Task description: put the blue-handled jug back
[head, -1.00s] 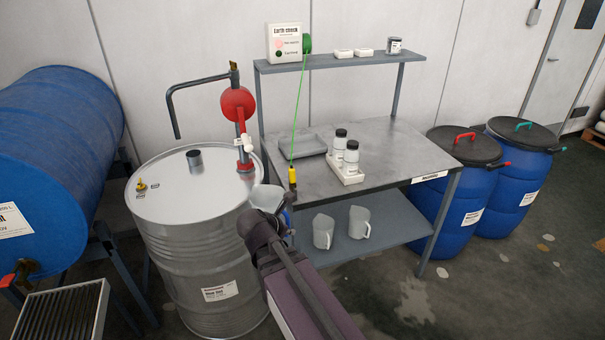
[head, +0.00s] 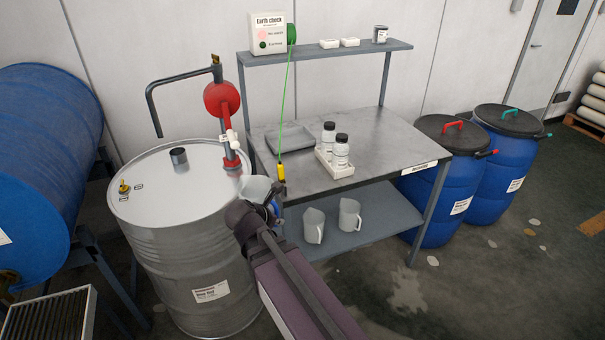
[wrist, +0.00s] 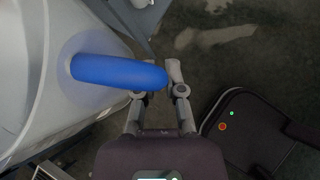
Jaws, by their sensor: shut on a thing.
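The blue-handled jug (head: 254,187) is pale grey and held in front of the steel drum's right side, left of the bench. My gripper (wrist: 158,88) is shut on its blue handle (wrist: 105,70), which lies across between the fingertips in the wrist view. The pale jug body fills the left of that view. In the head view my gripper (head: 266,211) hides part of the handle. What is inside the jug cannot be seen. Two grey jugs, a left one (head: 313,226) and a right one (head: 349,215), stand on the bench's lower shelf (head: 385,210).
The steel drum (head: 185,250) carries a red hand pump (head: 222,100). A yellow clamp (head: 282,172) on a green cable hangs at the bench's (head: 385,145) left edge. Two bottles stand in a white tray (head: 340,170). Blue barrels (head: 435,205) stand right. Front floor is open.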

